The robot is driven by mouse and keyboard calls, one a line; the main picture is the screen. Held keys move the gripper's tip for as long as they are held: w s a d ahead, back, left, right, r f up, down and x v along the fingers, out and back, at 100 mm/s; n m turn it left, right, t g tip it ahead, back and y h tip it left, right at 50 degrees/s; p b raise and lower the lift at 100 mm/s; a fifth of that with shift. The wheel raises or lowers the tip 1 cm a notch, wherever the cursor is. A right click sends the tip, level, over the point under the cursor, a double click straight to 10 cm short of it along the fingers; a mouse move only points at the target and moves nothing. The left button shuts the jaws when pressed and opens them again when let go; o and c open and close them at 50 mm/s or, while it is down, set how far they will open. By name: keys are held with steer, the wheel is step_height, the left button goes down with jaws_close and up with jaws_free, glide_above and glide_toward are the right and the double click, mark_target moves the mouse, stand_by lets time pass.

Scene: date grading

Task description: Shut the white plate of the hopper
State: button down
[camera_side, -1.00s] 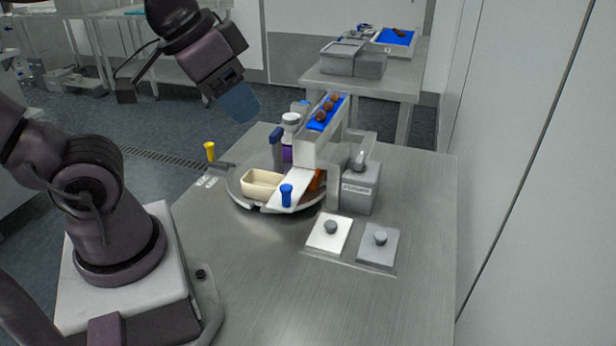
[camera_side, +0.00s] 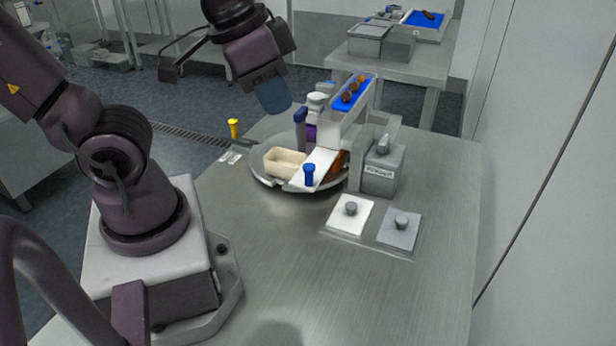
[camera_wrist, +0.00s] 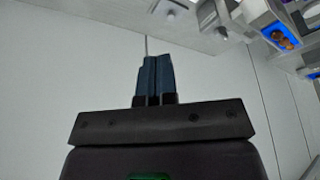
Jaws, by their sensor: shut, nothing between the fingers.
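The hopper (camera_side: 345,120) stands on the steel table, its blue-lined top holding a few brown dates. It also shows at the upper right of the wrist view (camera_wrist: 258,14). A white plate (camera_side: 325,162) with a blue knob (camera_side: 309,174) slopes down from its front, over the edge of a round turntable. I cannot tell from here how far this plate stands open. My gripper (camera_side: 275,108) is in the air left of and above the hopper, touching nothing. Its blue fingers (camera_wrist: 154,76) are together and empty in the wrist view.
A cream tray (camera_side: 284,162) sits on the turntable (camera_side: 262,180). A yellow knob (camera_side: 234,128) stands at the left and a grey box (camera_side: 381,172) at the right. A white pad (camera_side: 343,222) and a grey pad (camera_side: 397,236), each with a knob, lie in front. The front table is clear.

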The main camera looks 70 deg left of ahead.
steer(key=s+d+f+m+g+y, duration=0.1)
steer(key=d+f+m+y, duration=0.1)
steer(key=f+m+y, duration=1.2)
steer(key=s+d+f+m+g+y, duration=0.1)
steer(key=d+f+m+y, duration=0.15)
steer(key=f+m, duration=1.2)
steer(key=w+a+r+m+t, duration=0.1)
steer(key=w+a+r+m, duration=0.2)
steer(key=w+a+m, duration=0.1)
steer(key=w+a+r+m+t+y, duration=0.1)
steer(key=w+a+r+m, duration=0.1)
steer(key=w+a+m, duration=0.2)
steer(key=shift+w+a+r+m, duration=0.2)
steer(key=shift+a+r+m, duration=0.4)
steer(key=shift+a, duration=1.2)
steer(key=shift+f, duration=0.2)
